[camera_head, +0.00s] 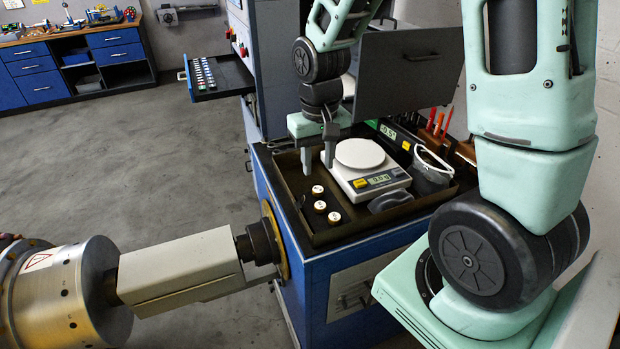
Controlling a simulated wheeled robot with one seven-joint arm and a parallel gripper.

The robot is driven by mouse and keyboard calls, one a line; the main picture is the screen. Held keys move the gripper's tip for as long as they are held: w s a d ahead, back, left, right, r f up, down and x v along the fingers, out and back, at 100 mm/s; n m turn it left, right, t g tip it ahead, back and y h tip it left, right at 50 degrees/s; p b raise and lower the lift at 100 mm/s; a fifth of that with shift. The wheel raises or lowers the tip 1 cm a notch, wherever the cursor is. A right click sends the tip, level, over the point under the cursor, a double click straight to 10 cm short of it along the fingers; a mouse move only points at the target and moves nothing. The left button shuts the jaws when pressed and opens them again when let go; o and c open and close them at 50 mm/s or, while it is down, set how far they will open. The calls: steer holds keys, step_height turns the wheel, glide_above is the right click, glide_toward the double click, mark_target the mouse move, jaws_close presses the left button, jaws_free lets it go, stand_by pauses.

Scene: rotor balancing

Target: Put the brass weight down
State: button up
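Three small brass weights with white tops stand in the dark tray (292,195) at its left side. One brass weight (318,190) is nearest my gripper, a second brass weight (320,206) is in front of it, and a third brass weight (334,217) is at the front right. The fingertips show just above the nearest weight in the picture; the exact gap is unclear.
A white scale (360,153) with a round pan stands right of my gripper. A steel rotor (62,290) is at the lower left. Bare tray floor lies around the weights.

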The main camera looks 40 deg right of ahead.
steer(key=s+a+r+n, duration=0.2)
steer(key=s+a+n, duration=0.3)
steer(key=s+a, duration=0.3)
steer(key=s+a+r+n, duration=0.3)
steer(key=s+a+n, duration=0.2)
steer(key=s+a, duration=0.4)
steer(key=a, duration=0.4)
steer(key=shift+s+a+r+n+y, duration=0.3)
steer(key=shift+r, duration=0.05)
